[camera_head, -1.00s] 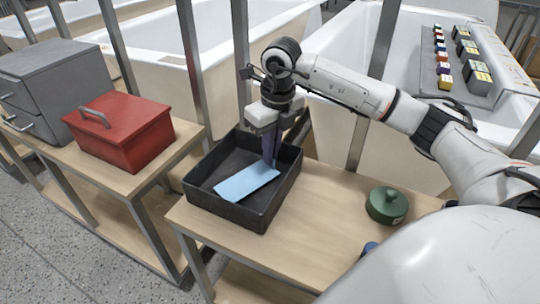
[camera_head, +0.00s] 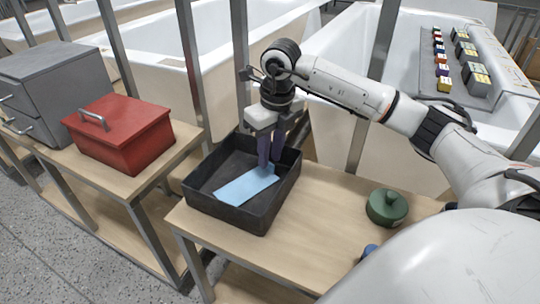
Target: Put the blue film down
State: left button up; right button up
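The blue film (camera_head: 244,186) is a flat light blue rectangle lying inside the black tray (camera_head: 226,213), tilted across its floor. My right gripper (camera_head: 269,164) comes down over the tray with its dark fingers pointing down, just above the film's far right end. A narrow gap shows between the fingers, and they look parted. I cannot tell whether the fingertips still touch the film. My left gripper is not in view.
A green round lidded pot (camera_head: 387,207) stands on the wooden table (camera_head: 310,223) right of the tray. A red toolbox (camera_head: 121,133) and grey drawer cabinet (camera_head: 56,86) stand on the left table. White bathtubs (camera_head: 163,45) and metal posts stand behind.

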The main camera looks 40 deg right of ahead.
notch_tip(320, 180, up, 11)
jog(key=s+p, duration=0.1)
jog(key=shift+s+p, duration=0.15)
jog(key=shift+p, duration=0.25)
